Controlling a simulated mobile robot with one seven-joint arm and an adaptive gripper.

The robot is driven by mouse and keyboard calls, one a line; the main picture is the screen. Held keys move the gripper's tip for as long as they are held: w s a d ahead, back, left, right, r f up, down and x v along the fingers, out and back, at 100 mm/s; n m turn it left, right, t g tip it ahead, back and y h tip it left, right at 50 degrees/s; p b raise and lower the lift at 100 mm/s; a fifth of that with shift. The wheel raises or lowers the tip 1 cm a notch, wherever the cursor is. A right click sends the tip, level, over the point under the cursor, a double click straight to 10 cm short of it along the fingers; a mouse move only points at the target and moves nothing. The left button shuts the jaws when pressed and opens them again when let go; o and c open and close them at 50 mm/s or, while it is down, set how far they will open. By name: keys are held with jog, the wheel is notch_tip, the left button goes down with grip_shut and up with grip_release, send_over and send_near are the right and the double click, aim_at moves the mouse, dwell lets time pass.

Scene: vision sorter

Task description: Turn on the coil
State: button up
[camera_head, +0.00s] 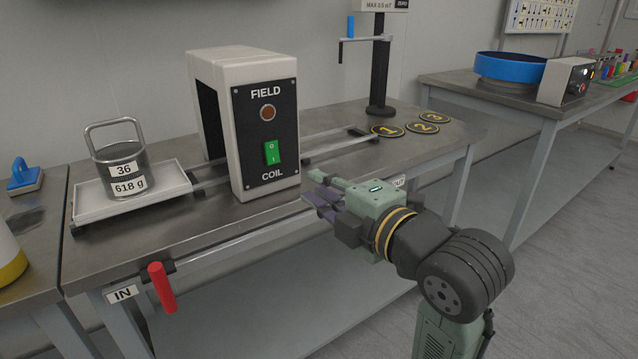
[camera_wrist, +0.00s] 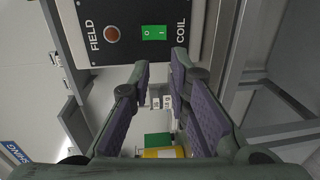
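The field coil (camera_head: 243,125) is a white arch-shaped housing with a black front panel. The panel carries a dull red-brown round lamp (camera_head: 268,112) and a green rocker switch (camera_head: 272,153) marked 0 and 1. In the wrist view the panel lies sideways, with the lamp (camera_wrist: 112,34) left of the green switch (camera_wrist: 154,32). My gripper (camera_head: 316,190) is in front of the bench, to the right of and below the switch, apart from it. In the wrist view its purple-padded fingers (camera_wrist: 160,88) are spread with nothing between them.
A metal pot (camera_head: 120,163) labelled 36 and 618 g stands in a white tray (camera_head: 160,190) on rails left of the coil. A red handle (camera_head: 161,287) sticks out at the bench front. A dark post (camera_head: 379,70) stands behind right, near numbered discs (camera_head: 422,128).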

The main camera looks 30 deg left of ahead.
jog(key=shift+w+d+f, duration=0.15)
jog(key=shift+d+f, duration=0.2)
jog(key=shift+c, duration=1.3)
jog(key=shift+a, duration=0.1)
grip_shut()
jog(key=shift+r+p, duration=0.1)
jog(key=shift+p, duration=0.2)
jog(key=p, duration=1)
send_near(272, 162)
jog(key=x, duration=0.6)
jog(key=shift+w+a, duration=0.1)
jog(key=shift+w, duration=0.15)
jog(key=shift+w+a+f, duration=0.15)
jog(key=shift+a+f, duration=0.1)
